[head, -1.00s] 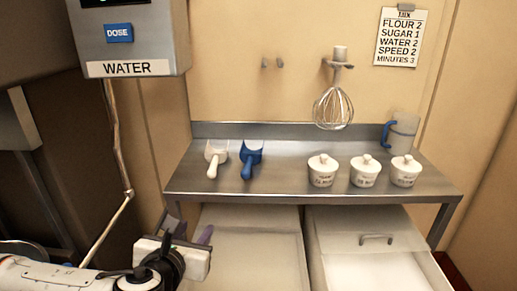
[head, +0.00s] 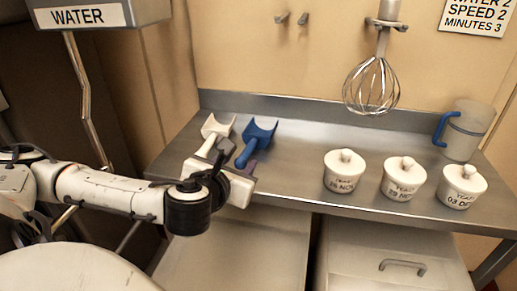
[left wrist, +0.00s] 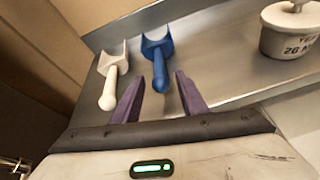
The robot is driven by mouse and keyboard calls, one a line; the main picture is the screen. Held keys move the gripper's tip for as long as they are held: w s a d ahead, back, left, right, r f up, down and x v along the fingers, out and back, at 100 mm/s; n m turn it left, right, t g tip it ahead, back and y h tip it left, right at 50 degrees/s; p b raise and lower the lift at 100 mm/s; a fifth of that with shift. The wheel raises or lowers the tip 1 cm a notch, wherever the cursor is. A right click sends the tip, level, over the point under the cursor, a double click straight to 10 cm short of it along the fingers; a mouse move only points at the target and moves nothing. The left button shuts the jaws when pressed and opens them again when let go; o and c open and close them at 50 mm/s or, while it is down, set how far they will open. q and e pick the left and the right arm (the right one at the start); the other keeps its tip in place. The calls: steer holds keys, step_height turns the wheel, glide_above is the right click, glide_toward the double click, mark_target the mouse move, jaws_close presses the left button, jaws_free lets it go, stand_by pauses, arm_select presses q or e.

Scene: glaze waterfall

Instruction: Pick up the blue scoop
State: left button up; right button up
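The blue scoop (head: 258,138) lies on the steel table with its handle toward the front; in the left wrist view the blue scoop (left wrist: 158,62) is ahead, its handle end between my fingertips as seen from there. My left gripper (head: 236,160) is at the table's front edge, just in front of the scoop handles. In the left wrist view my left gripper's purple fingers (left wrist: 159,88) are apart, with no contact on the handle visible. A white scoop (head: 218,128) lies just left of the blue one, partly behind my gripper. My right gripper is not in view.
Several lidded white pots (head: 345,170) stand along the right of the steel table (head: 300,135). A jug with a blue handle (head: 468,130) is at the right back. A whisk (head: 372,85) hangs above. Bins (head: 375,250) sit below the table's front edge.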

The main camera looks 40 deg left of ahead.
mark_target(241, 159)
arm_select(q)
steer(key=shift+p+x, duration=0.3)
steer(key=shift+x, duration=0.8)
steer(key=shift+w+a, duration=0.25)
steer(key=shift+w, duration=0.2)
steer(key=x, duration=0.5)
steer(key=shift+w+r, duration=0.15)
steer(key=shift+r, duration=0.15)
jaws_close()
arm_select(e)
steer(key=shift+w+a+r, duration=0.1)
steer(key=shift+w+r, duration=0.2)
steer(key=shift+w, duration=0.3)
